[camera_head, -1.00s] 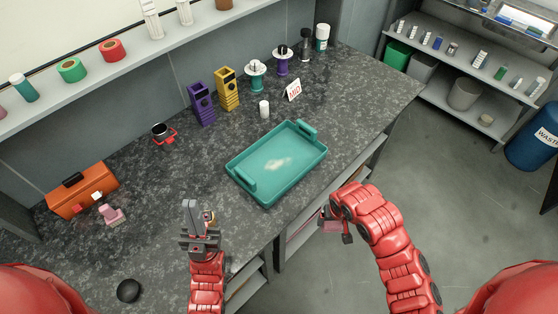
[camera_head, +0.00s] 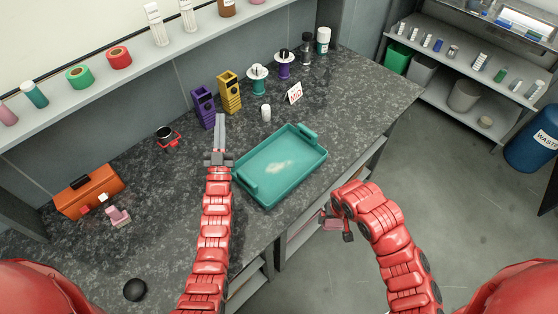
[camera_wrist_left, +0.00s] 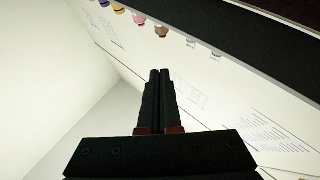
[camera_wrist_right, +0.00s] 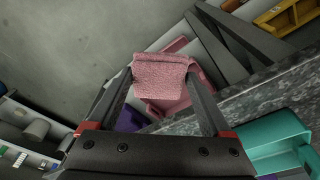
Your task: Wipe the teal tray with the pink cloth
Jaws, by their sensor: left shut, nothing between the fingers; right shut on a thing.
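The teal tray (camera_head: 262,196) lies on the dark speckled counter with a pale smear (camera_head: 279,167) on its floor. Its edge also shows at the right of the right wrist view (camera_wrist_right: 272,135). My right gripper (camera_head: 332,224) is in front of the counter's front edge, to the right of and nearer than the tray. It is shut on the pink cloth (camera_wrist_right: 162,72), which hangs between the fingers in the right wrist view. My left gripper (camera_head: 219,128) is shut and empty, just left of the tray's far left side; its closed fingers (camera_wrist_left: 160,76) show in the left wrist view.
An orange box (camera_head: 90,190), a pink item (camera_head: 118,216) and a black ball (camera_head: 135,290) are at left.

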